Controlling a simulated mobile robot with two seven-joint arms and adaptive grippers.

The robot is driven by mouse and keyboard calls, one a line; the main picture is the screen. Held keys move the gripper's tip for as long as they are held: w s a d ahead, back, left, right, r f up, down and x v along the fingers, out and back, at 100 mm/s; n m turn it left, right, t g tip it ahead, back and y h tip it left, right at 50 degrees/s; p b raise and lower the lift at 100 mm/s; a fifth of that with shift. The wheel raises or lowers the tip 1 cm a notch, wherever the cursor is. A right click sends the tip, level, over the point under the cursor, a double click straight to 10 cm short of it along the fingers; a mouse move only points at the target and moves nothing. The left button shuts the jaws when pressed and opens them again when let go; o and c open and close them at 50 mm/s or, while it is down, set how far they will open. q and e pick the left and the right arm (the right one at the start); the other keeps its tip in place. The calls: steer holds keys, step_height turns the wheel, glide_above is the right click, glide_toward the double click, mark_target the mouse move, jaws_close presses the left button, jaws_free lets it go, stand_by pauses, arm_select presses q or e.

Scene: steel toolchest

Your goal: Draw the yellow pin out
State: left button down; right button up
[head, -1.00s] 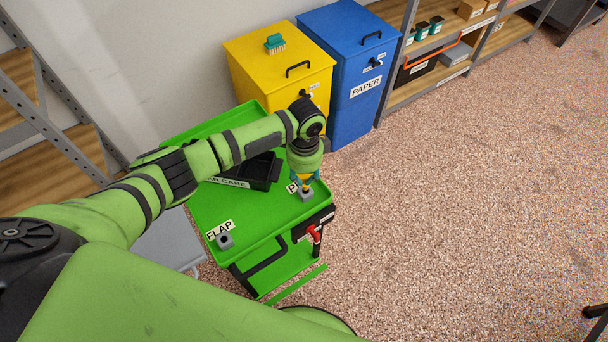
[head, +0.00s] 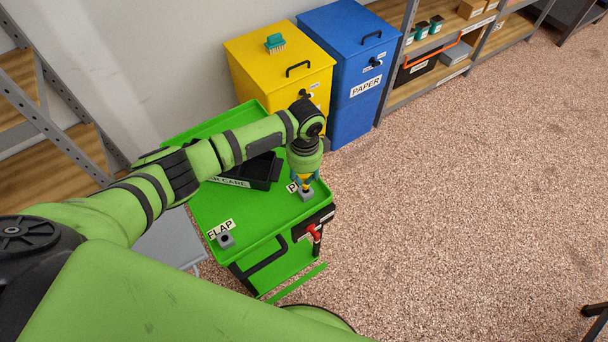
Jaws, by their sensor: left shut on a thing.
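My left gripper (head: 305,182) points down over the front right corner of the green chest top (head: 232,208). It is shut on the yellow pin (head: 305,178), of which only a little yellow shows between the teal fingers. Directly below is a small grey block (head: 306,196) on the chest top. The fingers hide where the pin meets the block, so I cannot tell how deep it sits. A label (head: 293,187) beside the block is partly covered by the gripper. My right gripper is not in view.
A second grey block (head: 226,240) stands by the FLAP label (head: 220,229). A black tray (head: 262,172) lies on the chest behind my arm. Yellow (head: 262,68) and blue (head: 345,55) bins stand behind. The floor at right is clear.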

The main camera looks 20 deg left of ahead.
mark_target(304, 185)
arm_select(q)
steer(key=shift+p, duration=0.3)
steer(key=shift+f+b, duration=1.35)
steer(key=shift+f, duration=0.65)
steer(key=c, duration=0.9)
jaws_free()
steer(key=r, duration=1.2)
steer(key=shift+w, duration=0.25)
